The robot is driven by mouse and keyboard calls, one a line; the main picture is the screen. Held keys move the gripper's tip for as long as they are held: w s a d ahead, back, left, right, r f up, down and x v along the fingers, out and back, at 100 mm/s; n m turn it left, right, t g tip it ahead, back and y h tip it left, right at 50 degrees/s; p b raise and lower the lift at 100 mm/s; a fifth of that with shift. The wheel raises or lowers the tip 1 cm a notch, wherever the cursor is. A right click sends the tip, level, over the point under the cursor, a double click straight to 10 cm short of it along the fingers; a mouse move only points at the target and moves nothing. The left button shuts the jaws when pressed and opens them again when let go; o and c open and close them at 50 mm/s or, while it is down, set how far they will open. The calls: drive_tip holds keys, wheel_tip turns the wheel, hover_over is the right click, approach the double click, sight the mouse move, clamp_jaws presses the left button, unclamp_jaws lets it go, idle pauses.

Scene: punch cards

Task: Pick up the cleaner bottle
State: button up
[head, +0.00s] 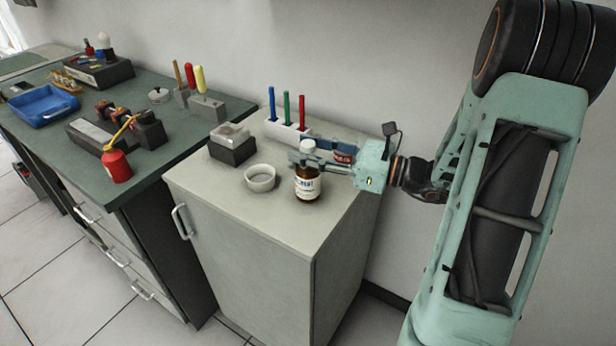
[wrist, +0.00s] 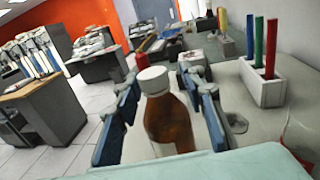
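A brown bottle (head: 307,184) with a white cap and a pale label stands upright on the light grey cabinet; only part of the label text is readable. My gripper (head: 312,158) reaches in from the right at the height of the bottle's neck and shoulder. In the wrist view the same brown bottle (wrist: 170,122) stands between the two blue fingers, with a gap visible on both sides. The gripper is open.
A white ring-shaped dish (head: 260,178) and a grey box (head: 231,145) sit left of the bottle. A white holder with blue, green and red markers (head: 287,129) stands behind. A green-topped bench (head: 150,180) with a red can (head: 117,166) is at the left.

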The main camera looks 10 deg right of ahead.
drive_tip(key=shift+c, duration=0.3)
clamp_jaws()
drive_tip(key=shift+r, duration=0.2)
